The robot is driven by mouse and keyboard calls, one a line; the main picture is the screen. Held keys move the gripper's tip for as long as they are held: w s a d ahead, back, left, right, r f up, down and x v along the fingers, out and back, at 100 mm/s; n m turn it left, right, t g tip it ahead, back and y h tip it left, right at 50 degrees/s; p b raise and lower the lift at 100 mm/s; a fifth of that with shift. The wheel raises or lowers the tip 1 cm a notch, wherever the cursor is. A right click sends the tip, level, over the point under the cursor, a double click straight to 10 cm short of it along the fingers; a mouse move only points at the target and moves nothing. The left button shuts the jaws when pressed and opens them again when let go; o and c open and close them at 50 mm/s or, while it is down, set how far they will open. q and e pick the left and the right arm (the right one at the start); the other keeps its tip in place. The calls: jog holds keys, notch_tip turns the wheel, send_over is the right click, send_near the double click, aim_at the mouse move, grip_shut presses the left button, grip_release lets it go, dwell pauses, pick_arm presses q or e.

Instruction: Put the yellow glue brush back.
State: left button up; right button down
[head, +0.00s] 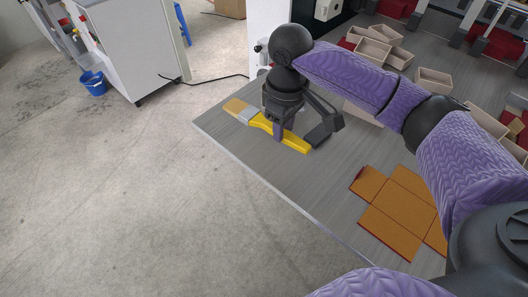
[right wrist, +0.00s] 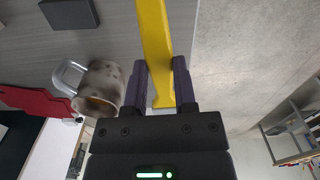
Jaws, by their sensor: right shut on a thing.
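The yellow glue brush (head: 288,137) is in my right gripper (head: 283,128) near the table's far left corner. Its tan bristles and pale ferrule point to the left in the head view. In the right wrist view, the brush's yellow handle (right wrist: 156,40) runs between the two fingers of my right gripper (right wrist: 160,78), which is shut on it. I cannot tell whether the brush touches the table. A stained, greyish mug (right wrist: 101,86) with a metal handle stands beside the gripper in the right wrist view. My left gripper is not in view.
An orange-brown flat box blank (head: 392,211) lies on the grey table (head: 325,195). Several pale open boxes (head: 372,48) stand at the back. A dark block (right wrist: 70,13) and a red piece (right wrist: 42,102) lie near the mug. The table's left edge drops to open floor.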

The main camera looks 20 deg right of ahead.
aim_at(280, 164)
jog(key=shift+f, duration=0.15)
notch_tip(280, 164, down, 9)
jog(key=shift+f+b, duration=0.2)
jog(key=shift+b, duration=0.8)
jog(key=shift+c, duration=2.1)
grip_release()
jog(key=shift+f+b, duration=0.4)
jog(key=shift+b, duration=0.4)
jog(key=r+p, duration=0.1)
jog(key=r, duration=0.2)
jog(key=r+p, duration=0.1)
jog(key=r, duration=0.2)
jog(key=r+p, duration=0.1)
jog(key=r, duration=0.3)
jog(key=shift+w+a+p, duration=0.2)
jog(key=shift+a+p, duration=0.1)
jog(key=shift+p, duration=0.1)
jog(key=shift+r, duration=0.2)
